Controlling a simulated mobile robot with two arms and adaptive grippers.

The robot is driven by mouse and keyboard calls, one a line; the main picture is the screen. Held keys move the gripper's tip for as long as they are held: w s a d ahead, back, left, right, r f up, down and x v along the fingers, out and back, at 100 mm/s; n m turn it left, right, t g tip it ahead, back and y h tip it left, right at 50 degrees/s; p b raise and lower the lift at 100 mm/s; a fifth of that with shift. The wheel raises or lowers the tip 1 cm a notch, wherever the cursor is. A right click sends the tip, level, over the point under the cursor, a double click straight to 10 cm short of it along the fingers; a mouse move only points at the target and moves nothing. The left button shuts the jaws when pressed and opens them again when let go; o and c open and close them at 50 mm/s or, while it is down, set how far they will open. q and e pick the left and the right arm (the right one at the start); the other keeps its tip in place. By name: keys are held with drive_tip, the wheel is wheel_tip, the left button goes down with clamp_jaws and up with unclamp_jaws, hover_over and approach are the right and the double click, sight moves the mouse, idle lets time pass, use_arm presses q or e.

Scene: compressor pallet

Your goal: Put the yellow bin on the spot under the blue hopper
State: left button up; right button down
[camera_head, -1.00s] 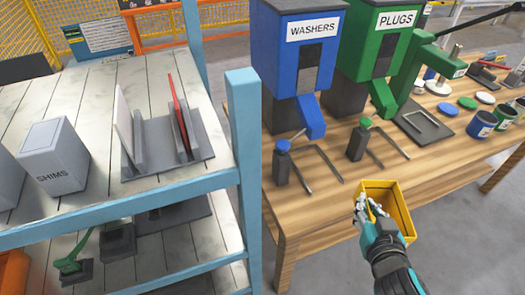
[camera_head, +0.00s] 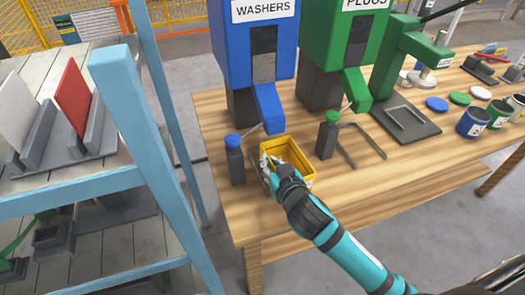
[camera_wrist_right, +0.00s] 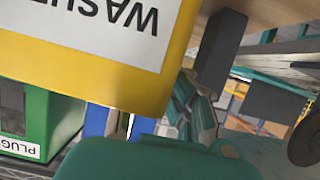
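The yellow bin (camera_head: 306,179) is upright at the table's front, below and slightly right of the blue hopper's spout (camera_head: 268,108). The blue hopper (camera_head: 231,60) is labelled WASHERS. A metal guide bar (camera_head: 257,172) shows at the bin's left; the bin hides most of the spot. I cannot tell whether the bin rests on the table or hangs just above it. My right gripper (camera_head: 272,172) is shut on the bin's near left wall. In the right wrist view, the bin's yellow wall (camera_wrist_right: 180,62) and its label fill the upper left. My left gripper is not in view.
A blue-capped post (camera_head: 236,160) stands close to the bin's left. A green-capped post (camera_head: 327,138) and an empty guide frame (camera_head: 373,142) are at its right, under the green hopper (camera_head: 327,50). A blue shelf rack (camera_head: 140,130) stands left of the table.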

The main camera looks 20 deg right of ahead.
sight(262, 144)
drive_tip(key=w, duration=0.7)
drive_tip(key=shift+p, duration=0.4)
drive_tip(key=shift+w, duration=0.2)
wheel_tip(262, 144, down, 4)
drive_tip(key=shift+s+r, duration=0.1)
drive_tip(key=shift+r, duration=0.15)
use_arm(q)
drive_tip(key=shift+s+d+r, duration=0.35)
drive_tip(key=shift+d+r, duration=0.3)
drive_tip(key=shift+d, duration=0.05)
use_arm(e)
drive_tip(key=c, duration=1.5)
unclamp_jaws()
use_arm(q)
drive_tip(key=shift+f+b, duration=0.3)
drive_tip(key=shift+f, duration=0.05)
use_arm(e)
drive_tip(key=v, duration=1.2)
